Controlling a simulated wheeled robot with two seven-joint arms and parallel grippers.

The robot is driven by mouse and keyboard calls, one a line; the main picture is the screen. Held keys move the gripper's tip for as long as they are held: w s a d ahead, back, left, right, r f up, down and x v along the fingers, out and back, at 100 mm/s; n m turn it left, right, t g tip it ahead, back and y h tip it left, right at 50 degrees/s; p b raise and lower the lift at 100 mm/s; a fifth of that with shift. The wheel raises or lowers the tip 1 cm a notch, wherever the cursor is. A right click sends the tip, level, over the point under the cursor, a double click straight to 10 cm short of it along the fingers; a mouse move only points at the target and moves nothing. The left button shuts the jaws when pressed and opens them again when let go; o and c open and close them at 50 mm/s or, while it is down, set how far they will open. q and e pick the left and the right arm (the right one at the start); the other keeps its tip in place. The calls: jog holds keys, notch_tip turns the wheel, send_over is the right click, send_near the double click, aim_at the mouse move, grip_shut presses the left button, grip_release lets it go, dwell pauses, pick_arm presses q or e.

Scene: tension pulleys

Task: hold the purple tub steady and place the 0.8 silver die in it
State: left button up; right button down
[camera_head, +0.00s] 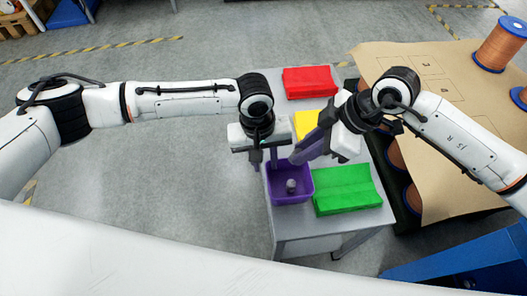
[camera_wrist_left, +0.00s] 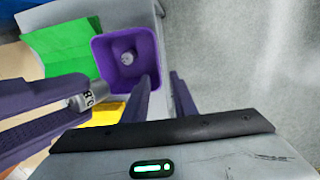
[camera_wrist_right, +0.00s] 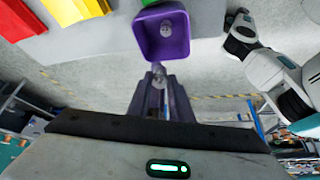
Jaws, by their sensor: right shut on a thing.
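The purple tub (camera_head: 305,194) stands upright at the table's near left corner. It also shows in the left wrist view (camera_wrist_left: 99,62) and the right wrist view (camera_wrist_right: 143,38). One small silver piece (camera_head: 291,187) lies inside it. My left gripper (camera_head: 265,162) is open at the tub's left wall, with one finger on the tub side and the other outside; contact cannot be told. My right gripper (camera_wrist_right: 156,80) is shut on a silver die (camera_wrist_right: 158,70), close to the tub's rim. Its marking shows partly in the left wrist view (camera_wrist_left: 83,101).
A brown-topped bench (camera_head: 440,130) with copper spools (camera_head: 500,45) stands at the right. Open floor lies left.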

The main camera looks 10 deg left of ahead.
aim_at(270, 183)
pick_arm(q)
jog(key=f, duration=0.7)
jog(key=shift+d+f, duration=0.4)
jog(key=shift+d, duration=0.1)
